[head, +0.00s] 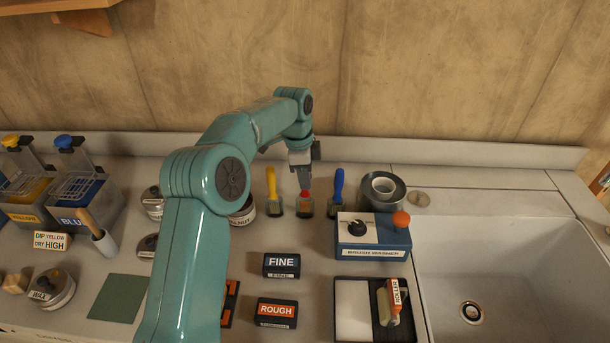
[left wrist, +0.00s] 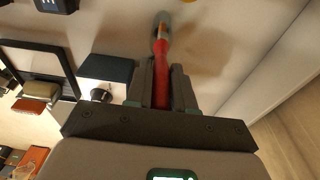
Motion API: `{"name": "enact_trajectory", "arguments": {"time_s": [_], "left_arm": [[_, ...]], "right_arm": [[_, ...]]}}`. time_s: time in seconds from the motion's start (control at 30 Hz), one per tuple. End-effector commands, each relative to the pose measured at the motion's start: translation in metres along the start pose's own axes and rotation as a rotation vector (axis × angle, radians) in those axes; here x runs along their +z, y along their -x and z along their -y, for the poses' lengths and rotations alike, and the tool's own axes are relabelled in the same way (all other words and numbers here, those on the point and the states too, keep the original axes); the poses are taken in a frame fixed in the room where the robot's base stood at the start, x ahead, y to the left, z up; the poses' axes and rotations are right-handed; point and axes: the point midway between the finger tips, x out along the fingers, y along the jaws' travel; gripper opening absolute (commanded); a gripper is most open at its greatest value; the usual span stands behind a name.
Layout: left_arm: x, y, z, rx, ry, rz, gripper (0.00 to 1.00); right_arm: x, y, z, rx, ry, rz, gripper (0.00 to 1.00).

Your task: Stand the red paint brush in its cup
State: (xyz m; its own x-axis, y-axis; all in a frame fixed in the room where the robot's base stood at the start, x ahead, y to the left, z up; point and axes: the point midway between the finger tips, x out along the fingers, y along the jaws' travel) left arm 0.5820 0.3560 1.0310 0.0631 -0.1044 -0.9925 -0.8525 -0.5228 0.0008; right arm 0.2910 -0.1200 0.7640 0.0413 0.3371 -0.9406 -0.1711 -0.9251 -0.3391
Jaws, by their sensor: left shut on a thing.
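My left gripper (head: 304,181) reaches over the back of the counter and points down. It is shut on the red paint brush (head: 305,194), which shows as a small red piece below the fingers. In the left wrist view the red handle (left wrist: 161,84) runs between the two fingers and ends in a greyish part beyond them. A small cup (head: 305,209) is directly under the red brush in the head view. I cannot tell whether the brush is inside it or just above it. My right gripper is not in view.
A yellow brush (head: 271,181) and a blue brush (head: 338,185) stand in small holders on either side. A blue brush washer (head: 373,252) with an orange knob is in front, right. A grey can (head: 367,183) stands behind it. The sink (head: 510,250) is at right.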

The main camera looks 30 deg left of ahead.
Motion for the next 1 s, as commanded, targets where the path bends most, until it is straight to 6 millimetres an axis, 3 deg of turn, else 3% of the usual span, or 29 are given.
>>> {"name": "enact_trajectory", "arguments": {"time_s": [0.1,0.13,0.2,0.5,0.63,1.0], "left_arm": [[0.0,0.0,0.0,0.0,0.0,0.0,0.0],[0.0,0.0,0.0,0.0,0.0,0.0,0.33],[0.0,0.0,0.0,0.0,0.0,0.0,0.53],[0.0,0.001,0.0,0.0,0.0,0.0,0.53],[0.0,0.014,0.001,-0.004,0.0,-0.001,0.53],[-0.001,0.112,0.001,-0.004,0.001,-0.001,0.53]], "right_arm": [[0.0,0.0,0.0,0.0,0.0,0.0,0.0],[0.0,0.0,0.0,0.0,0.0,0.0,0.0],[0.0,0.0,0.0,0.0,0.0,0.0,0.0],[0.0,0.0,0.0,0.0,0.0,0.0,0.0],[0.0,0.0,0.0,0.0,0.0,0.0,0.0],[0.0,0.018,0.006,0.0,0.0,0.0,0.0]]}}
